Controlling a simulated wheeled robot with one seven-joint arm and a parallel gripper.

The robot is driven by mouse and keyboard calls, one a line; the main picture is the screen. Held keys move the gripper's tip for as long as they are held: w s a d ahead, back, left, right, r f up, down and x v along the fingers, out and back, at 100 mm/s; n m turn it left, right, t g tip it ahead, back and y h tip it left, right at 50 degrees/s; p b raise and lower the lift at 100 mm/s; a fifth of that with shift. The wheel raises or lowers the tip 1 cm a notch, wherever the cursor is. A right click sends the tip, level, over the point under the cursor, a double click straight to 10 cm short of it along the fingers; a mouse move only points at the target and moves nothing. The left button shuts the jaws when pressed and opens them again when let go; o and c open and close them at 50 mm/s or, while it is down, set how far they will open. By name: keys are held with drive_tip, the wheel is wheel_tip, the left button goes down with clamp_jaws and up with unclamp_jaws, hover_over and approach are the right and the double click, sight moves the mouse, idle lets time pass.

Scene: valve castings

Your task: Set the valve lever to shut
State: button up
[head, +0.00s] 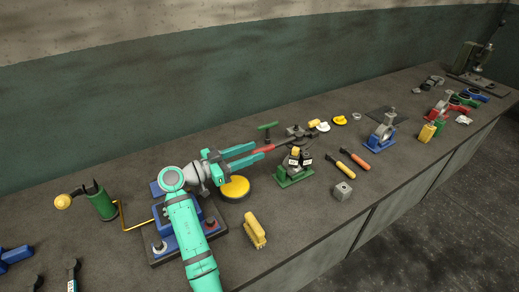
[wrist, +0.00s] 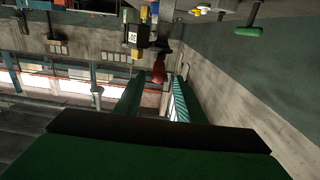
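The valve (head: 295,169) stands on a green base in the middle of the bench, with small white labels on its front. Its lever has a red grip (head: 277,145) that points left from the valve body toward my gripper. My gripper (head: 260,151) is open, with its two teal fingers spread and the end of the red grip at or just beyond the gap between the fingertips. In the wrist view the red grip (wrist: 158,73) shows between the two fingers, with one label (wrist: 132,38) beside it. Whether any finger touches the grip, I cannot tell.
A yellow round disc (head: 235,187) lies below my gripper. A green T-handle (head: 267,126) stands behind the lever. Orange-handled tools (head: 352,160), a grey block (head: 342,191) and a yellow brush-like item (head: 254,230) lie nearby. The front bench edge right of the brush is clear.

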drive_tip(key=v, duration=0.6)
drive_tip(key=shift+a, duration=0.2)
